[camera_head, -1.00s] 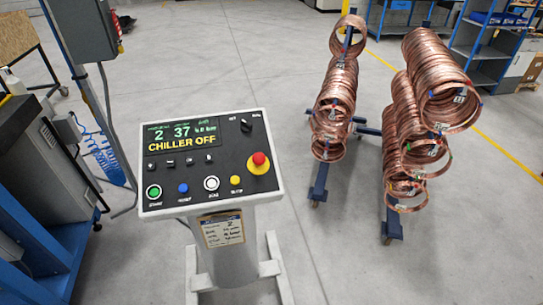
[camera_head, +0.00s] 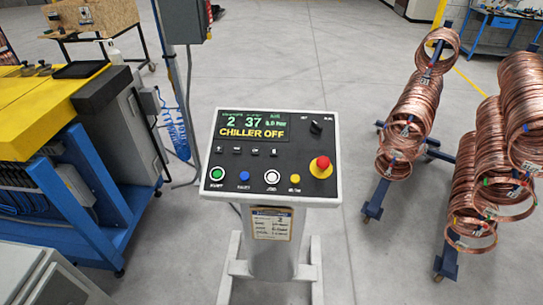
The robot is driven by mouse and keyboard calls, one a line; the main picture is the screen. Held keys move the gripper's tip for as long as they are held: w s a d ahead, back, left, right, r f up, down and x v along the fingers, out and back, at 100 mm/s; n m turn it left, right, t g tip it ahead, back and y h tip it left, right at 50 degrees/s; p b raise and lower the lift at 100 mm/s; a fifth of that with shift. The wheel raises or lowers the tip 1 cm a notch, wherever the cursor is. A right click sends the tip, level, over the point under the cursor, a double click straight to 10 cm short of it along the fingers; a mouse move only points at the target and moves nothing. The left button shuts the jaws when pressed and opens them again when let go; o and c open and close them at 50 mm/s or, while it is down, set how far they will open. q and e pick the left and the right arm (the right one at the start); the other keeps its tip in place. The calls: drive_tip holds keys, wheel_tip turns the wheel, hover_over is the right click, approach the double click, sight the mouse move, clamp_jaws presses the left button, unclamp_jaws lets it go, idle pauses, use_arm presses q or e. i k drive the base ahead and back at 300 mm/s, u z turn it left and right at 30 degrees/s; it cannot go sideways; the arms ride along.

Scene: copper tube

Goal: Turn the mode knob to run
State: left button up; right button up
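The mode knob (camera_head: 316,127) is a small black rotary knob at the upper right of the control panel (camera_head: 292,150). Small labels sit on either side above it, too small to read surely. Its pointer direction is hard to make out. The panel's screen (camera_head: 253,125) reads "CHILLER OFF" in yellow, with 2 and 37 above. A red mushroom button (camera_head: 322,162) on a yellow base is below the knob. Green, blue, white and yellow buttons line the panel's lower edge. Neither of my grippers is in view.
The panel stands on a grey pedestal (camera_head: 272,263). A blue bench with a yellow top (camera_head: 40,95) is at the left. Racks of copper coils (camera_head: 410,115) stand at the right. Grey floor is clear between panel and racks.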

sight(317, 128)
drive_tip(key=z, duration=0.5)
drive_tip(key=k, duration=1.1)
drive_tip(key=u, duration=0.7)
drive_tip(key=i, duration=1.55)
drive_tip(key=z, duration=0.4)
